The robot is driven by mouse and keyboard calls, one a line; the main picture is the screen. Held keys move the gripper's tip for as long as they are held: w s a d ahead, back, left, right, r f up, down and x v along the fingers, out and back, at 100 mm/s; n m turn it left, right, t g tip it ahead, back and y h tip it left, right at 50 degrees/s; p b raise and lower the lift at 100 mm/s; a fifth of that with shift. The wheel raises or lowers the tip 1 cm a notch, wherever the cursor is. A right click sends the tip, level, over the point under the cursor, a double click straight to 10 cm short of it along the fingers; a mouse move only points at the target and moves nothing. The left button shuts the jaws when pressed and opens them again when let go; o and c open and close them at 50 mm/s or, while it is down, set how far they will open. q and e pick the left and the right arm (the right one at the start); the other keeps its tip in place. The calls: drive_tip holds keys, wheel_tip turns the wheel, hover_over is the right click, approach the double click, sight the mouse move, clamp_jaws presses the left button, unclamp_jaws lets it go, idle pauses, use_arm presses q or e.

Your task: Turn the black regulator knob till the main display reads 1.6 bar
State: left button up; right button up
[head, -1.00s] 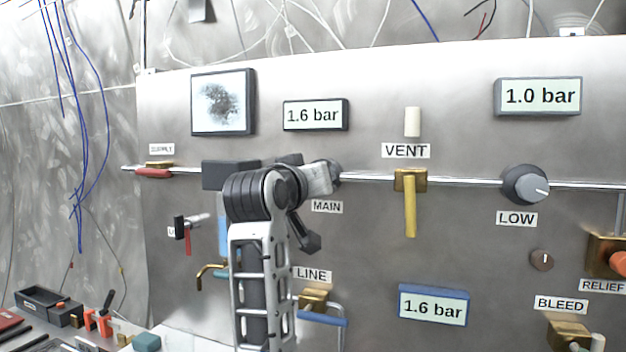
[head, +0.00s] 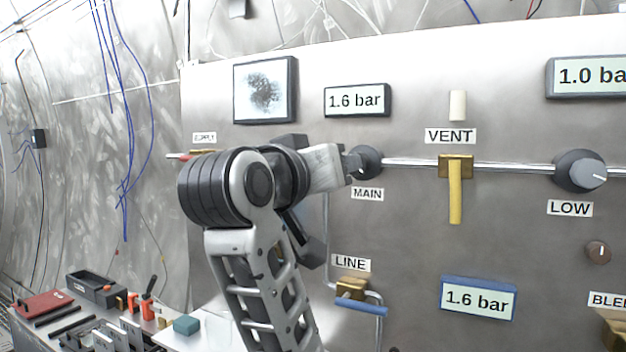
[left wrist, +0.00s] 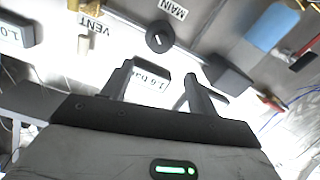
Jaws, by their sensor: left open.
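The black regulator knob (head: 370,162) sits on the pipe above the MAIN label (head: 367,194). It also shows in the left wrist view (left wrist: 159,37), with a pale pointer mark. The main display (head: 357,101) above it reads 1.6 bar. My left gripper (head: 354,164) is just left of the knob in the head view. In the left wrist view its fingers (left wrist: 159,72) are open, with nothing between them, and the knob lies beyond their tips, seemingly apart. My right gripper is not in view.
The VENT valve's yellow handle (head: 455,190) hangs right of the knob. The LOW knob (head: 580,171) is farther right. A blue-framed display (head: 478,298) reads 1.6 bar. The LINE valve (head: 357,300) is below. Tools lie on a bench at lower left, beside a teal block (head: 187,325).

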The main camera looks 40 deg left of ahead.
use_arm(q)
drive_tip(key=v, duration=0.4)
drive_tip(key=shift+w, duration=0.15)
idle(0.4)
drive_tip(key=w+d+f+m+g+h, duration=0.1)
drive_tip(key=w+d+f+m, duration=0.15)
drive_tip(key=w+f, duration=0.75)
drive_tip(key=d+f+m+g+h, duration=0.2)
drive_tip(key=d+f+m, duration=0.15)
drive_tip(key=f, duration=1.75)
drive_tip(key=s+d+f+m+g+h, duration=0.1)
drive_tip(key=s+d+f, duration=0.3)
drive_tip(key=s+f, duration=0.6)
drive_tip(key=s+d+f+m+g+h, duration=0.1)
drive_tip(key=s+d+f+g+h, duration=0.2)
drive_tip(key=s+f, duration=0.7)
wheel_tip(320, 180, down, 9)
drive_tip(key=shift+s+d+f, duration=0.1)
drive_tip(key=shift+s+d, duration=0.25)
drive_tip(key=shift+d, duration=0.85)
